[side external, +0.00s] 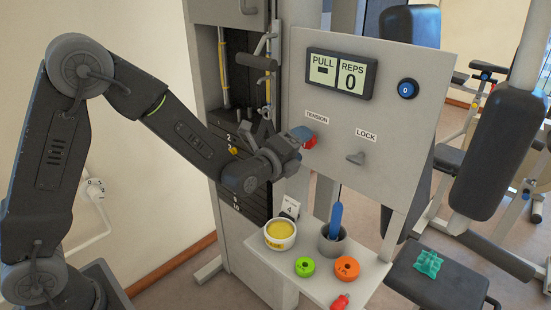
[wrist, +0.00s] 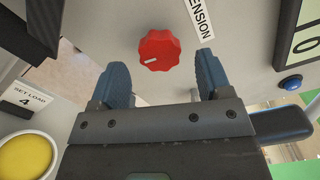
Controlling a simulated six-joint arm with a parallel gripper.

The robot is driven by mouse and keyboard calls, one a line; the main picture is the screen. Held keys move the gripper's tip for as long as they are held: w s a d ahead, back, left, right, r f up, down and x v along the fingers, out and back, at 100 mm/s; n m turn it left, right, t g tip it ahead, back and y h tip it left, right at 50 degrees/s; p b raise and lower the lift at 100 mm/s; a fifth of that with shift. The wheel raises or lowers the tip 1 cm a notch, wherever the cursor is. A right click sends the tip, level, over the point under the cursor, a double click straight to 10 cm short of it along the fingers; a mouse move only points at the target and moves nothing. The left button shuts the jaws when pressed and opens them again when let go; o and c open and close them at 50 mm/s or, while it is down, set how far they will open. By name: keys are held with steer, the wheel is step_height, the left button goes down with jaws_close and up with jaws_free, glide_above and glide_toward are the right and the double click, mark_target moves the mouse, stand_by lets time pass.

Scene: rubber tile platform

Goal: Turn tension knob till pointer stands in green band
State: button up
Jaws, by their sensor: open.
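The red tension knob (wrist: 159,50) sits on the grey panel beside the TENSION label (wrist: 200,16). It has a scalloped rim, and its white pointer mark points to the lower left in the wrist view. In the side view the knob (side external: 310,143) is partly hidden by a blue fingertip. My gripper (wrist: 161,64) is open in front of the panel. Its two blue fingers stand either side of the knob in the wrist view, with gaps. I cannot tell the remaining depth to the knob. No green band shows in either view. The PULL display (side external: 323,68) shows a dash.
A grey LOCK handle (side external: 355,158) and a blue button (side external: 408,89) are on the panel. The shelf (side external: 300,284) below holds a yellow-filled tub (side external: 280,234), a cup (side external: 332,243) with a blue-handled item, and green and orange rings. A weight stack stands left.

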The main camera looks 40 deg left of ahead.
steer(key=s, duration=1)
steer(key=shift+w, duration=0.1)
steer(key=s+a+r+n+g, duration=0.2)
steer(key=s+n+g, duration=0.4)
steer(key=s+n, duration=0.5)
steer(key=s+a+r+n+g, duration=0.2)
steer(key=s+n+g, duration=0.4)
steer(key=s+n, duration=0.4)
steer(key=shift+s+a+r+n, duration=0.15)
steer(key=shift+s+r+n, duration=0.25)
steer(key=shift+s, duration=0.55)
stand_by(1.0)
